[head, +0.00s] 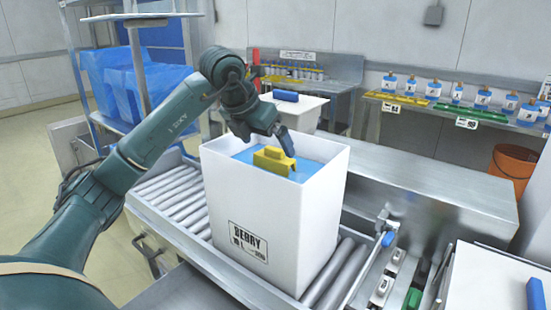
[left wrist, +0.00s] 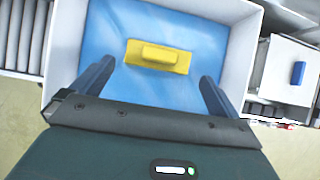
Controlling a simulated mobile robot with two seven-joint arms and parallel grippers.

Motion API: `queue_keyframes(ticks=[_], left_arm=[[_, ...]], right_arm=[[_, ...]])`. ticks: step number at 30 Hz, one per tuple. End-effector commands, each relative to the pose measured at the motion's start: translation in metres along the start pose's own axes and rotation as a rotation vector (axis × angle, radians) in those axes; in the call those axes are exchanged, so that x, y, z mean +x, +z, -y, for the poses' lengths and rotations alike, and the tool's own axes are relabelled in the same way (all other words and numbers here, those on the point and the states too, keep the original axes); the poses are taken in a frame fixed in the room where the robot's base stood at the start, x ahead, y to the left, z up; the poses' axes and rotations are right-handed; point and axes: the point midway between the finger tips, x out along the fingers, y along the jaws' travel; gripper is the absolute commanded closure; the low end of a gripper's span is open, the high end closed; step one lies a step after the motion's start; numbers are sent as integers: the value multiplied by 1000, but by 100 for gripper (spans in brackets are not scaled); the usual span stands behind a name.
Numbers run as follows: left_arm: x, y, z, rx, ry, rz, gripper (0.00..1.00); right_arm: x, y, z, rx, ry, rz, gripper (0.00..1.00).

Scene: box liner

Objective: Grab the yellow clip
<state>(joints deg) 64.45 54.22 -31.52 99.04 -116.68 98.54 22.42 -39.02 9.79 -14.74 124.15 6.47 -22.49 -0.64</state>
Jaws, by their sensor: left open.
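The yellow clip (head: 273,160) lies inside the open white box (head: 272,212), on its blue liner (head: 312,166). It has a flat base and a raised grip on top. In the left wrist view the yellow clip (left wrist: 157,57) lies ahead of my left gripper (left wrist: 152,85), roughly midway between its two spread blue fingers. My left gripper (head: 288,146) is open and empty, at the top of the box beside the clip. The clip does not appear to be held. My right gripper is not in view.
The box stands on a roller conveyor (head: 180,190). A white box with a blue block (head: 286,96) stands behind it. A shelf (head: 440,104) with bottles and coloured clips runs along the wall. An orange bucket (head: 511,163) stands at right. The white box walls surround the clip.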

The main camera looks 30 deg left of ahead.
Motion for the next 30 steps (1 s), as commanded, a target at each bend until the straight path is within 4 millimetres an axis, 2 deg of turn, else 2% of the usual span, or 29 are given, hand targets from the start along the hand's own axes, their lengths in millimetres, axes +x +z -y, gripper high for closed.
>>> queue_keyframes(ticks=[3, 8, 13, 18, 26, 30], left_arm=[[13, 0, 0, 0, -2, -1, 0], [23, 2, 0, 1, -1, -2, 0], [47, 12, -1, 0, -3, -2, 0], [66, 11, -2, 1, -1, -1, 0], [69, 11, -2, 1, 0, 1, 0], [69, 11, -2, 1, 0, 1, 11]], right_arm=[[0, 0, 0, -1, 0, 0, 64], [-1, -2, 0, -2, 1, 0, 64], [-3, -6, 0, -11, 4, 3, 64], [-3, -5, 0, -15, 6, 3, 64], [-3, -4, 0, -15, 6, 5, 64], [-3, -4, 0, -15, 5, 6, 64]])
